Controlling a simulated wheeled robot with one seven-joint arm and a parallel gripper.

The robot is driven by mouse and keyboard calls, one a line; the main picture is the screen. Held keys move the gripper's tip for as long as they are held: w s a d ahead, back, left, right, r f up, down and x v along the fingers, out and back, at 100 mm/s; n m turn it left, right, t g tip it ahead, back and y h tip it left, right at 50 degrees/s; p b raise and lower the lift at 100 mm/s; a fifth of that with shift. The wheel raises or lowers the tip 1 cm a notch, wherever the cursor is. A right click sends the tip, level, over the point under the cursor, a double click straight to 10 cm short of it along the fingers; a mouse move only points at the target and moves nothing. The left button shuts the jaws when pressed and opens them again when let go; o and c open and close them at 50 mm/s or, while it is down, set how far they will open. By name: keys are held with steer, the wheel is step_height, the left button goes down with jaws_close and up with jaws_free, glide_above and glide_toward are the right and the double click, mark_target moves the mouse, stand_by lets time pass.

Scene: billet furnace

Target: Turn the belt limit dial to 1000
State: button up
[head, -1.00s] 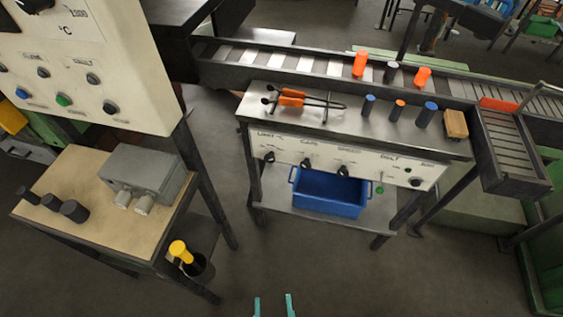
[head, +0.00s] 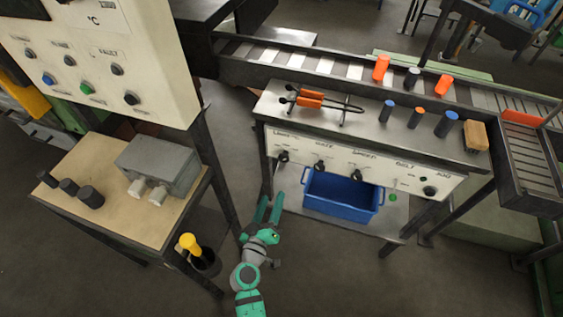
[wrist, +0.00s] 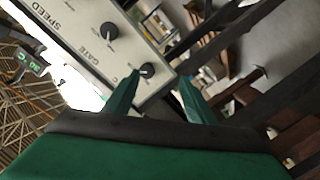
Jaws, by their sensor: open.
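The belt limit dial is the leftmost black knob (head: 283,156) on the white front panel of the belt bench, under a label that seems to read LIMIT °C. In the wrist view the dial (wrist: 147,69) shows just beyond the tip of the left finger. Its pointer setting is too small to read. My gripper (head: 270,198) is open and empty, pointing up toward the panel, below and slightly left of the dial. In the wrist view its two green fingers (wrist: 160,76) stand apart, with the dial between their tips but nearer the left one. I cannot see contact.
The gate knob (head: 319,165) and speed knob (head: 356,175) sit to the right on the same panel. A blue bin (head: 343,195) stands on the shelf below. A furnace cabinet (head: 165,75) and a table with a grey box (head: 158,165) are left.

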mark_target(283, 159)
steer(key=shift+t+h, duration=0.5)
steer(key=shift+h, duration=0.1)
steer(key=r+x, duration=0.1)
steer(key=x, duration=0.3)
steer(key=r+x, duration=0.1)
steer(key=x, duration=0.4)
steer(key=a+r+x, duration=0.1)
steer(key=x, duration=0.4)
steer(key=shift+w, duration=0.35)
steer(key=c, duration=1)
